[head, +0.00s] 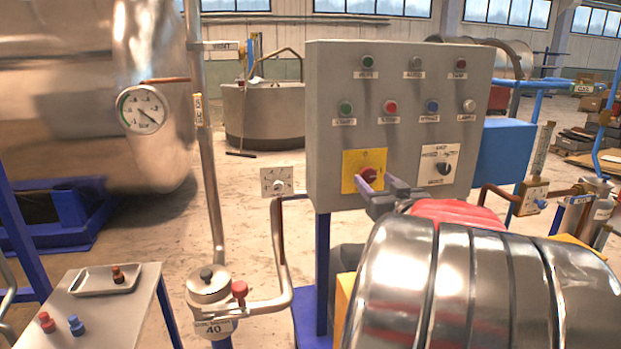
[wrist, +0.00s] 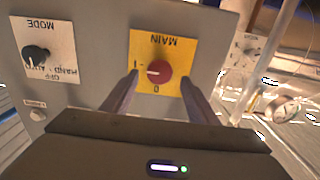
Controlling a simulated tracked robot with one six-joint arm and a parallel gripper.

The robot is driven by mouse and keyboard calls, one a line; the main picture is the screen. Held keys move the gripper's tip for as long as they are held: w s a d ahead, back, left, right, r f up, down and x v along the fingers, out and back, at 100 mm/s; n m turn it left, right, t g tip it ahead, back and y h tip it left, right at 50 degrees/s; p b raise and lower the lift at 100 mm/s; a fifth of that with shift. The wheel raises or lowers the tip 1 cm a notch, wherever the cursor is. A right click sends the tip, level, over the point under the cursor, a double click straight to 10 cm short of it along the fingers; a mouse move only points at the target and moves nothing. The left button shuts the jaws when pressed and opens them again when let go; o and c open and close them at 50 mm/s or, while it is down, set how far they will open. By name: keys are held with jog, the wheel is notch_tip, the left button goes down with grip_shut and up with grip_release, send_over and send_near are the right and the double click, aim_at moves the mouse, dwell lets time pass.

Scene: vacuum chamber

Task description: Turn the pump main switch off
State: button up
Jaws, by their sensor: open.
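The pump main switch is a red round knob (head: 369,174) on a yellow plate (head: 350,159), low on the front of the grey control panel (head: 330,110). In the wrist view, where the panel appears upside down, the knob (wrist: 160,74) shows on its yellow plate marked MAIN (wrist: 174,48). Its white pointer mark points left to the "I"; the "0" is below the knob. My gripper (head: 377,181) is open and empty in front of the knob. In the wrist view its fingers (wrist: 159,77) lie either side of the knob. I cannot tell whether they touch it.
A black mode selector (head: 442,169) sits right of the main switch. Several coloured buttons and lamps (head: 390,107) are above. A table with a tray (head: 88,282) is at lower left.

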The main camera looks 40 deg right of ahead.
aim_at(367, 174)
jog(key=shift+x, duration=1.3)
